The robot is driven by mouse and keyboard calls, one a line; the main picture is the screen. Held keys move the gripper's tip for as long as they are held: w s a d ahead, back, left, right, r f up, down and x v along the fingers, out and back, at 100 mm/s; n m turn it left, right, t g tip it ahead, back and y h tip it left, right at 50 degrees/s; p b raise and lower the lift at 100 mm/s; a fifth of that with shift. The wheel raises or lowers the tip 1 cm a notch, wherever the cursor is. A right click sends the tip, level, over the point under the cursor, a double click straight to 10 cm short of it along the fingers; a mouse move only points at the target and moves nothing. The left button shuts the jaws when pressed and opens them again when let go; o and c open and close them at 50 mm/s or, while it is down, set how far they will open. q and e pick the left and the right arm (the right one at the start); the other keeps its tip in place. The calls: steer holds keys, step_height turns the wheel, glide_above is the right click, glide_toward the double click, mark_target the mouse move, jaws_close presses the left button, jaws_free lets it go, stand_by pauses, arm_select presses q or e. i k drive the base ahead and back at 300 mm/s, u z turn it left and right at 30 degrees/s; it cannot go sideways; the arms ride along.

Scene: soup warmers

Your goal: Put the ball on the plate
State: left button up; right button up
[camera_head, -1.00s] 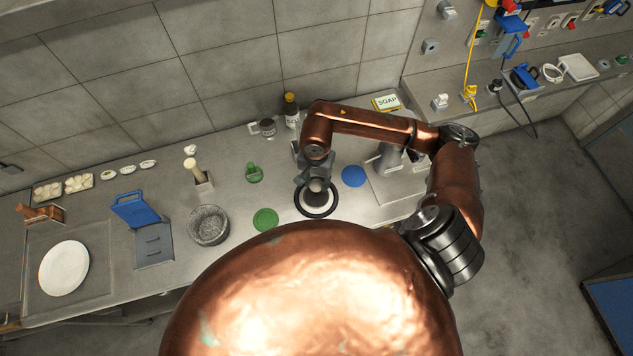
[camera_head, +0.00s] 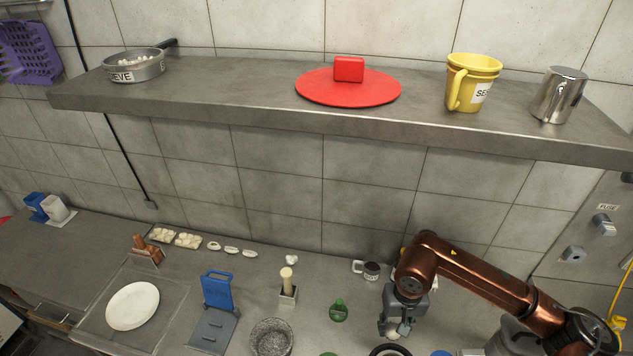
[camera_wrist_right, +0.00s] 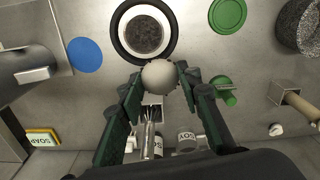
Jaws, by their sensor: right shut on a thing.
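The ball (camera_wrist_right: 159,76) is a pale, off-white sphere between the fingertips of my right gripper (camera_wrist_right: 160,84) in the right wrist view. My right gripper (camera_head: 396,326) is shut on it, above the counter, by a black ring-shaped rim (camera_head: 390,349). In the head view the ball shows only as a small pale patch below the fingers. The plate (camera_head: 132,305) is a white oval-looking dish on a board at the left end of the counter, empty and well apart from the gripper. My left gripper is not in view.
Between gripper and plate stand a green item (camera_head: 338,310), a holder with a pestle-like stick (camera_head: 288,291), a grey stone bowl (camera_head: 271,338) and a blue upright board (camera_head: 217,291). A shelf (camera_head: 230,112) overhangs the back, bearing a sieve, red lid, yellow jug and metal cup.

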mark_target(133, 305)
steer(key=z, duration=0.05)
steer(key=k, duration=0.55)
steer(key=u, duration=1.15)
steer(key=i, duration=0.95)
steer(key=u, duration=1.1)
steer(key=i, duration=0.8)
steer(key=u, duration=0.2)
